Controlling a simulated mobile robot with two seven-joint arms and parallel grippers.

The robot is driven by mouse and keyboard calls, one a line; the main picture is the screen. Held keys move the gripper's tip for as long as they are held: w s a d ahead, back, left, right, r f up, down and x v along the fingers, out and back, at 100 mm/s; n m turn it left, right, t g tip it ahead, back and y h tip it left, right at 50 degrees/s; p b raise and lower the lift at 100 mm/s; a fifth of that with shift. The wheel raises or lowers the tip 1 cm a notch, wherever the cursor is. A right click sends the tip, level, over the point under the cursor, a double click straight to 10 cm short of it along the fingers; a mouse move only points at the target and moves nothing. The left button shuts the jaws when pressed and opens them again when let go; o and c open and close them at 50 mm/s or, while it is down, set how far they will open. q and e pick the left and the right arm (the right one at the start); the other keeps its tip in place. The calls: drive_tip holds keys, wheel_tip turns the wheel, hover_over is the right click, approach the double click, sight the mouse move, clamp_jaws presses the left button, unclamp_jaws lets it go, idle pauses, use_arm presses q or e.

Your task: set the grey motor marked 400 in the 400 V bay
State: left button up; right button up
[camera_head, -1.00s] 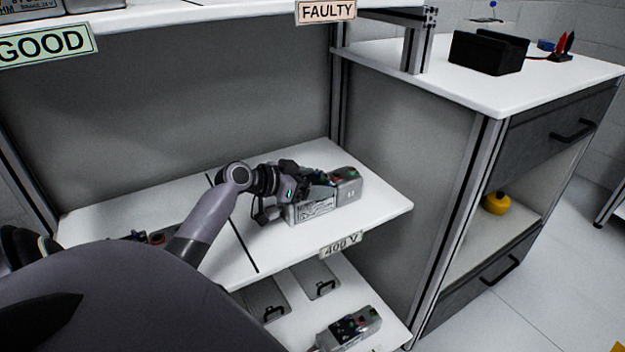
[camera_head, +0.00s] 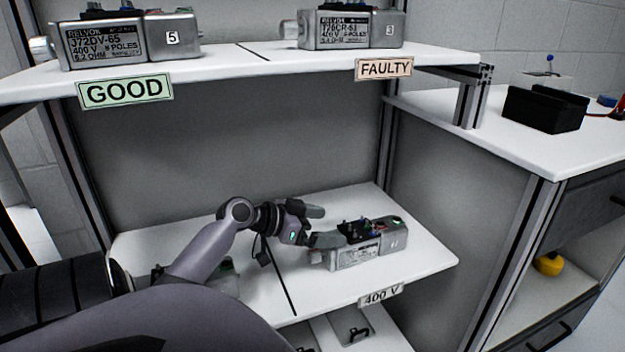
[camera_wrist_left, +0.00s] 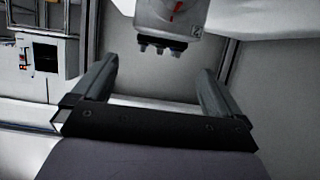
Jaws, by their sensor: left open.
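A grey motor (camera_head: 358,255) with a printed label lies on the middle shelf, to the right of the black dividing line, behind the 400 V tag (camera_head: 381,295). I cannot read its label at this size. My left gripper (camera_head: 317,226) is open just to the left of the motor, its fingers apart and nothing between them. In the left wrist view the open fingers (camera_wrist_left: 155,90) show with an empty gap, and part of a grey motor-like body (camera_wrist_left: 168,22) is beyond them at the top. My right gripper is not in view.
The upper shelf holds a motor marked 5 (camera_head: 130,38) above the GOOD sign (camera_head: 125,91) and a motor marked 3 (camera_head: 350,28) near the FAULTY sign (camera_head: 384,68). A side counter (camera_head: 470,135) with a black holder (camera_head: 545,108) stands right.

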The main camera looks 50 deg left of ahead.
use_arm(q)
drive_tip(key=shift+v, duration=1.35)
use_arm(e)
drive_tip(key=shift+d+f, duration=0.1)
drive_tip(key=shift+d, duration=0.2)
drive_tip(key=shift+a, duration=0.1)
